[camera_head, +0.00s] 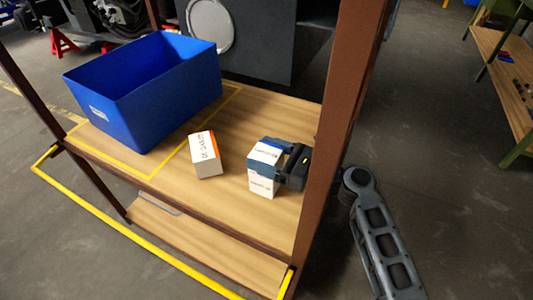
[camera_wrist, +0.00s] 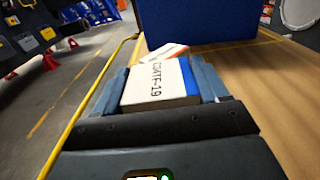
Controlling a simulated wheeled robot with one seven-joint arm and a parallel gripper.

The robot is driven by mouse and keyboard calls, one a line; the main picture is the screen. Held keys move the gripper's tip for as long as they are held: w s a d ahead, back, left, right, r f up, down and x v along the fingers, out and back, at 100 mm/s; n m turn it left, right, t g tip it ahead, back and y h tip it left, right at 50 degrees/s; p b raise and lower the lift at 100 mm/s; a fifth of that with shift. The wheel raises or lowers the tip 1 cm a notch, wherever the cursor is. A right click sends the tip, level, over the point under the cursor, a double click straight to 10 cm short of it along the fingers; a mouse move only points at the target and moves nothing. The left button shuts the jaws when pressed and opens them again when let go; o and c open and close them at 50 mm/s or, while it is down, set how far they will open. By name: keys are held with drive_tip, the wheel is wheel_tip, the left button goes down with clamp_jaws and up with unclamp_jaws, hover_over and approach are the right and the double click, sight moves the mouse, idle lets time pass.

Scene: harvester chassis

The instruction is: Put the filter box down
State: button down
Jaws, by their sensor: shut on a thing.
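A white filter box with blue parts (camera_head: 262,176) is at the right end of the wooden shelf in the head view. My gripper (camera_head: 275,163) is shut on it, coming in from the right past the brown post. The box looks upright and at or just above the shelf; I cannot tell if it touches. In the wrist view the box (camera_wrist: 162,84), with dark lettering on white, sits between the two fingers of my gripper (camera_wrist: 160,85). The wooden shelf (camera_head: 230,205) lies below it.
A second white box with an orange edge (camera_head: 205,155) stands left of the held box. A blue bin (camera_head: 140,100) stands farther left, inside yellow lines. A brown post (camera_head: 335,110) rises at the right. A yellow rail (camera_head: 150,252) runs along the front.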

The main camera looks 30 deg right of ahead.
unclamp_jaws()
drive_tip(key=shift+s+d, duration=0.1)
drive_tip(key=shift+s, duration=0.05)
drive_tip(key=v, duration=1.1)
drive_tip(key=shift+s+d+r, duration=0.1)
drive_tip(key=shift+s+d, duration=0.1)
drive_tip(key=shift+s, duration=0.1)
